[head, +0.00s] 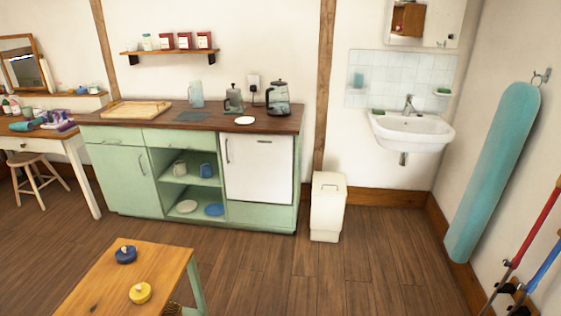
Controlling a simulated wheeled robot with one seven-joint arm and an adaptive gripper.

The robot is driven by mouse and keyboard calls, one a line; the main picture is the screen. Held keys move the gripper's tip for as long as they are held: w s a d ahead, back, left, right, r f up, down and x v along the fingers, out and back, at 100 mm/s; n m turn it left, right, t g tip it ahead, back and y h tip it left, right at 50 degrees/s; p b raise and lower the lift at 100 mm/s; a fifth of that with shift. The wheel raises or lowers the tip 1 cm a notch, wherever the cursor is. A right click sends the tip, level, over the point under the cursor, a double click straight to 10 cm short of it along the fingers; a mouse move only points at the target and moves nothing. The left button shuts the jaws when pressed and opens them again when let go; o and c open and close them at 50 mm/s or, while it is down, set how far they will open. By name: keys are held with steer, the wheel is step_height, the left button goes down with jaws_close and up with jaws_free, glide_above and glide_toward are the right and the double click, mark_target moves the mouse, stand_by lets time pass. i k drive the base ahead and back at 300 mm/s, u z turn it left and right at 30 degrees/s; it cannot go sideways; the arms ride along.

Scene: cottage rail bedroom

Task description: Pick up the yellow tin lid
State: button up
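The yellow tin lid (140,293) is a small round yellow piece with a paler knob-like spot on top. It lies near the front right part of a wooden-topped table (165,265) at the lower left. A similar dark blue round piece (126,255) lies farther back on the same top, apart from the yellow one. My gripper is not in view.
A green kitchen unit (122,175) with a dark wooden worktop stands against the back wall. A cream bin (327,207) stands to its right. A blue ironing board (493,172) leans on the right wall. The wooden floor (320,270) right of the table is clear.

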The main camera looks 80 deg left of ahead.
mark_target(141, 292)
steer(key=u, duration=3.5)
steer(key=k, duration=0.65)
steer(key=u, duration=0.8)
steer(key=i, duration=0.5)
